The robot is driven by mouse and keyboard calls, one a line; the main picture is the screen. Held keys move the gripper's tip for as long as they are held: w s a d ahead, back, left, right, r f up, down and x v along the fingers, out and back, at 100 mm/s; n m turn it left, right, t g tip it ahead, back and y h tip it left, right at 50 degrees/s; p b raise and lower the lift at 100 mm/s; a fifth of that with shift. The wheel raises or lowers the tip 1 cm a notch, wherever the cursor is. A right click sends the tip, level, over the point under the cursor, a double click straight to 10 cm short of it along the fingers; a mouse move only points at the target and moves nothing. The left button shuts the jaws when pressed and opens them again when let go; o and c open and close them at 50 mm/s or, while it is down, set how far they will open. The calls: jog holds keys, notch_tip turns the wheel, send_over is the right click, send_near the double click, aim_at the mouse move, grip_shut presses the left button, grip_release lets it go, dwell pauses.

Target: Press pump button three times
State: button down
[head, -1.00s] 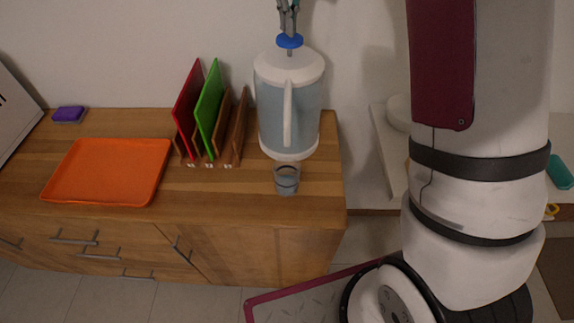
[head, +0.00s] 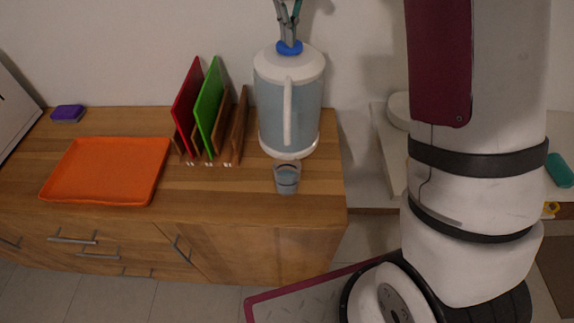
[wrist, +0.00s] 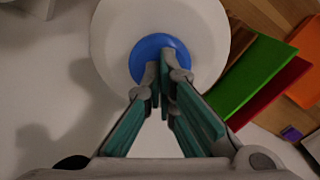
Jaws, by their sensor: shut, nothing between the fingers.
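The pump dispenser (head: 268,100) is a pale, see-through jug with a white lid, standing upright at the right end of the wooden cabinet. Its blue pump button (head: 289,48) sits low, close to the lid. My gripper (head: 287,38) is shut and empty, pointing down with its fingertips on the button. In the wrist view the fingertips (wrist: 160,70) lie over the blue button (wrist: 150,48) and hide part of it. A small clear glass (head: 287,178) stands in front of the dispenser with some liquid in it.
A rack with red (head: 187,100) and green (head: 208,100) boards stands left of the dispenser. An orange tray (head: 105,170) and a purple sponge (head: 68,113) lie farther left. The wall is close behind the dispenser.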

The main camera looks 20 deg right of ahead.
jog(key=shift+r, duration=0.1)
jog(key=shift+r+p, duration=0.3)
jog(key=shift+r, duration=1.7)
jog(key=shift+f, duration=0.2)
jog(key=shift+f, duration=1.95)
jog(key=shift+r, duration=2.15)
notch_tip(320, 180, up, 6)
